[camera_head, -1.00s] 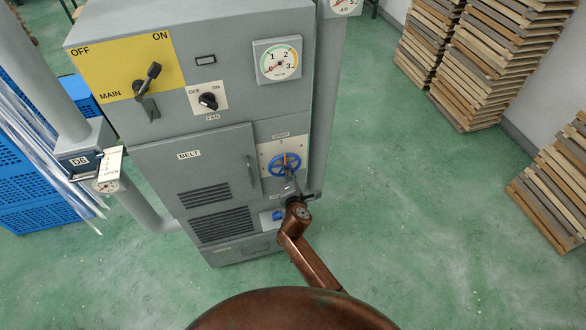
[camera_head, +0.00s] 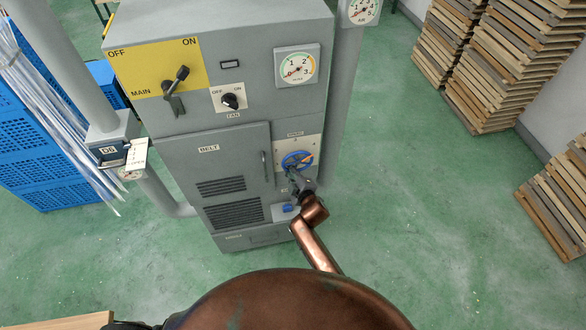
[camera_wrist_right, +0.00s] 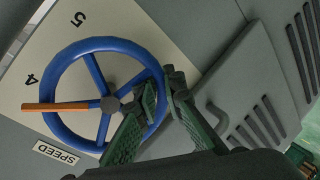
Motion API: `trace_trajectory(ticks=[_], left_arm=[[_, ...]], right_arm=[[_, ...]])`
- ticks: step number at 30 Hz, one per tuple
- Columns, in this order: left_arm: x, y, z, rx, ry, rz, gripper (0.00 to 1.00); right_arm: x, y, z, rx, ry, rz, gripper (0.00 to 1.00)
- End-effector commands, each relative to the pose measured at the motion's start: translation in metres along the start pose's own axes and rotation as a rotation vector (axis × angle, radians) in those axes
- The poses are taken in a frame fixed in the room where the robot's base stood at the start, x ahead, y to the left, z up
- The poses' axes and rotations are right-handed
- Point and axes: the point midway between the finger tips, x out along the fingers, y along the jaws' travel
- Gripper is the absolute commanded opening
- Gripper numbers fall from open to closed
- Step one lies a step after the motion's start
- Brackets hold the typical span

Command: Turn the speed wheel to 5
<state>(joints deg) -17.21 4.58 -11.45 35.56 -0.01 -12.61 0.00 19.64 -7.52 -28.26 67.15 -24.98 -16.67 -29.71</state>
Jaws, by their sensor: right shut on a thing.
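The speed wheel (camera_head: 284,161) is a blue handwheel with an orange pointer spoke on a pale dial plate low on the grey cabinet. In the right wrist view, the wheel (camera_wrist_right: 62,67) fills the left half, with its orange pointer (camera_wrist_right: 60,106) just beside the 4, on the side away from the 5. My right gripper (camera_head: 293,175) is at the wheel's lower edge. In the wrist view, its green fingers (camera_wrist_right: 163,92) are closed around the rim, partly hiding it. My left gripper is not in view.
The cabinet (camera_head: 230,80) also carries a main switch (camera_head: 176,80), fan knob (camera_head: 230,101), gauge (camera_head: 297,67) and belt door (camera_head: 215,165). A blue crate stack (camera_head: 40,165) stands left, wood stacks (camera_head: 490,65) right. The green floor right of the cabinet is clear.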

Motion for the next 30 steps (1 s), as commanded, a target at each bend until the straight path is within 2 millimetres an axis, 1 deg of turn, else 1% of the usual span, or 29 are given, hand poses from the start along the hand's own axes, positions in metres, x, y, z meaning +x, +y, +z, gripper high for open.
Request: trace_trajectory(ticks=[1, 3, 13, 20, 30], left_arm=[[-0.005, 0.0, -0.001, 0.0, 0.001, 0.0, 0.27], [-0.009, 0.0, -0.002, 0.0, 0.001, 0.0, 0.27], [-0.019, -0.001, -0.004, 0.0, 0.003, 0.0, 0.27], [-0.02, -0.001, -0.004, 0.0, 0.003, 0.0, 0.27], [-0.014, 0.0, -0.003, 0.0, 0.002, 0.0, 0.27]], right_arm=[[-0.001, 0.0, -0.003, 0.04, 0.013, -0.005, 0.0], [-0.001, 0.001, -0.006, 0.101, 0.036, -0.007, 0.0], [-0.004, 0.005, -0.022, 0.395, 0.145, -0.017, 0.0], [-0.006, 0.01, -0.031, 0.6, 0.22, -0.025, 0.0], [-0.01, 0.021, -0.041, 0.878, 0.322, -0.035, 0.0]])
